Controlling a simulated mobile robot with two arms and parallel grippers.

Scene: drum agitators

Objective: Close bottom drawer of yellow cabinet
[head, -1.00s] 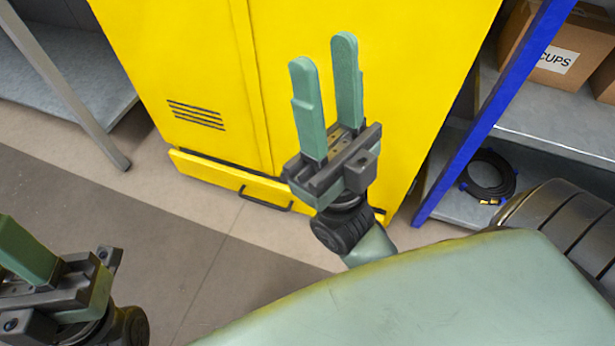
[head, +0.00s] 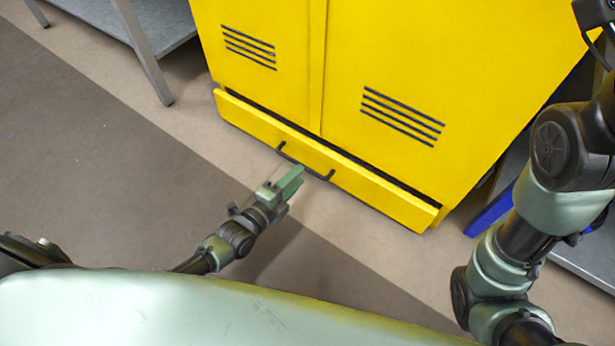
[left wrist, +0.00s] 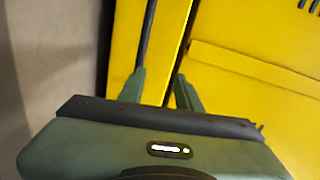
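The yellow cabinet (head: 350,60) stands ahead, its doors shut. Its bottom drawer (head: 375,190) is partly pulled out, with a dark gap along its top edge. A black bar handle (head: 305,165) sits on the drawer front. My left gripper (head: 291,183) is just in front of and below the handle, pointing toward the drawer. In the left wrist view its two fingers (left wrist: 160,92) are apart, with nothing held, facing the drawer front (left wrist: 168,45) and its handle (left wrist: 148,35). I cannot tell whether they touch it. My right arm rises at the right; its fingers are out of frame.
A grey metal table (head: 165,30) stands to the left of the cabinet. A shelf with a blue post (head: 492,212) is close on the right. The floor in front of the drawer (head: 130,150) is clear.

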